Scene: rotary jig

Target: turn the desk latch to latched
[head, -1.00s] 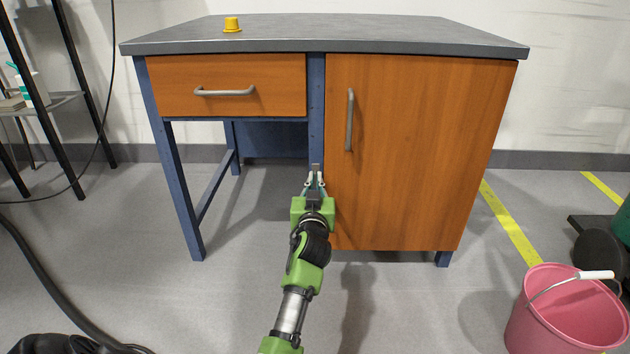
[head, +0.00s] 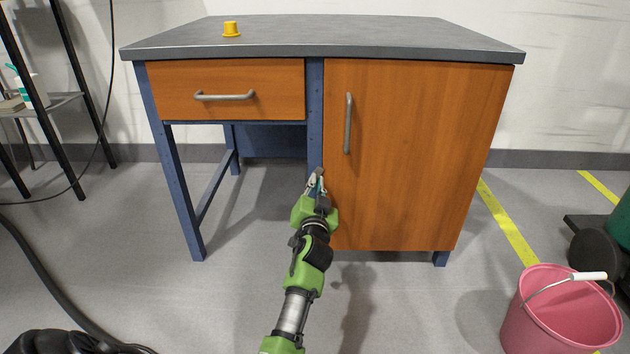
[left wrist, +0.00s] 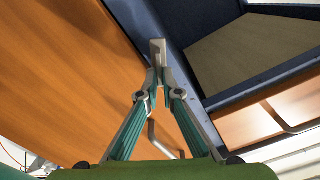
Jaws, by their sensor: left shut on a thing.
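The desk latch is a small grey piece (left wrist: 158,47) at the blue post beside the cabinet door, seen in the left wrist view between my fingertips. In the head view my left gripper (head: 317,183) covers most of it. My left gripper (left wrist: 160,78) is shut on the latch, with its fingers at the post and door edge. The orange-brown cabinet door (head: 420,150) lies flat in the desk front, closed. Its grey vertical handle (head: 347,123) is above and right of the gripper. My right gripper is not in view.
The desk has a drawer (head: 180,85) at left and a yellow knob-like piece (head: 231,29) on its grey top (head: 370,35). A pink bucket (head: 560,315) stands at the right front. A black-framed shelf (head: 60,103) is at far left.

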